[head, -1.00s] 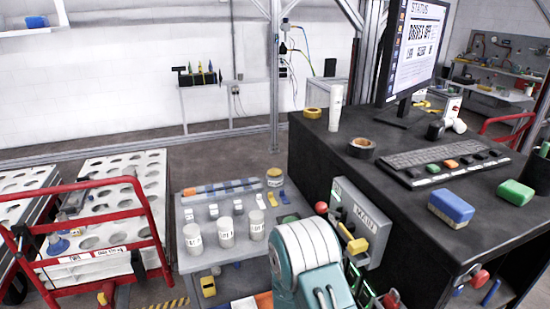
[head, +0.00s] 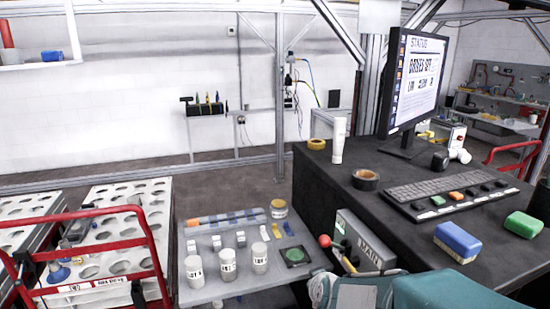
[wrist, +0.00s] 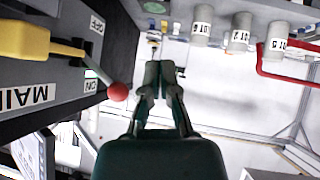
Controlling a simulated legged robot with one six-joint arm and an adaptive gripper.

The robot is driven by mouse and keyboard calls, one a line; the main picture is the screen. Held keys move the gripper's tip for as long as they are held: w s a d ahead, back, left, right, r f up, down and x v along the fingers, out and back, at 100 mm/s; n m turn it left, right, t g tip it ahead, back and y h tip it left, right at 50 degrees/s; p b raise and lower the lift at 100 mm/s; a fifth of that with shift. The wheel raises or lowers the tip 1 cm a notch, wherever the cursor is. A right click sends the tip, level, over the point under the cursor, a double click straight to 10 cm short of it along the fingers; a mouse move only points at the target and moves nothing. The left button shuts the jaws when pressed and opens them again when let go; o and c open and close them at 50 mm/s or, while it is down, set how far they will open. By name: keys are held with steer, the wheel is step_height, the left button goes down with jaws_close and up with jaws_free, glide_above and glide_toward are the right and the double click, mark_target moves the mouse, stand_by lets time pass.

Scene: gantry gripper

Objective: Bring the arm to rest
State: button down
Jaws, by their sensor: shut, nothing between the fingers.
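My gripper (wrist: 158,75) shows in the wrist view with its two dark fingers together and nothing between them. It is apart from the red-knobbed lever (wrist: 118,91) on the grey MAIN switch box (wrist: 70,80), which lies to its left. In the head view my teal and white arm shows only at the bottom edge, in front of the MAIN box (head: 362,243). The gripper itself is out of the head view.
A grey bench (head: 215,290) holds white labelled jars (head: 228,261) and small blocks. The dark desk (head: 330,185) with monitor (head: 415,80) and keyboard (head: 440,200) stands right. Red-railed racks (head: 90,215) are left. Open floor lies behind.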

steer(key=s+d+r+m+g, duration=0.2)
steer(key=s+d+r, duration=0.1)
steer(key=s, duration=0.9)
steer(key=s+d+r+m+g, duration=0.2)
steer(key=s+r, duration=0.4)
steer(key=s, duration=0.6)
steer(key=shift+d+h, duration=0.4)
steer(key=shift+d, duration=0.1)
